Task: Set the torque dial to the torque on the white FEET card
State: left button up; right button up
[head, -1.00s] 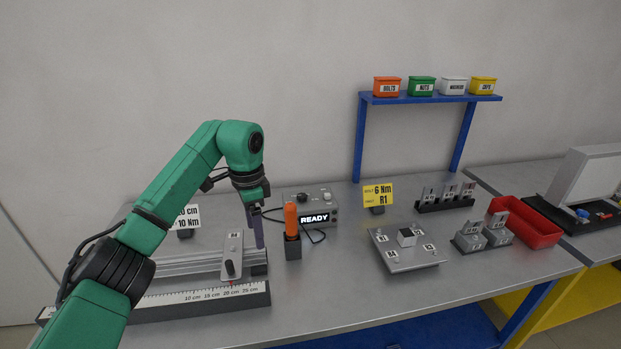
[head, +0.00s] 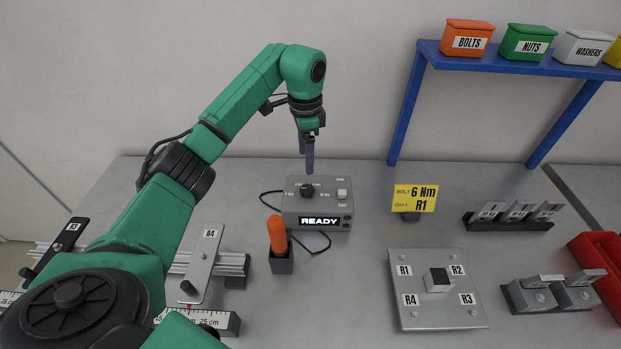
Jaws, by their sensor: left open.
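The torque dial (head: 307,190) is a black knob on top of a grey control box (head: 317,222) at the middle of the bench. The box's display reads READY. My left gripper (head: 309,160) is open and empty, with its purple fingers pointing down just above and behind the dial; it appears apart from the dial. The dial's scale marks are too small to read. The white FEET card is not visible now. My right gripper is not in view.
An orange-handled driver (head: 277,234) stands in a dark holder in front of the box, with a black cable nearby. A grey plate (head: 436,310) marked R1 to R4 lies at right. A rail (head: 235,262) lies at left.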

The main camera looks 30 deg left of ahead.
pick_arm(q)
jog(key=p, duration=0.2)
send_over(307, 188)
jog(key=s, duration=0.1)
notch_tip(307, 188, down, 4)
jog(key=shift+s+f, duration=0.1)
jog(key=shift+f, duration=0.05)
jog(key=f, duration=0.4)
jog(key=w+f+p, duration=0.1)
jog(key=f, duration=0.2)
jog(key=shift+w, duration=0.1)
jog(key=shift+f, duration=0.1)
jog(key=shift+s, duration=0.2)
jog(key=shift+w, duration=0.1)
grip_shut()
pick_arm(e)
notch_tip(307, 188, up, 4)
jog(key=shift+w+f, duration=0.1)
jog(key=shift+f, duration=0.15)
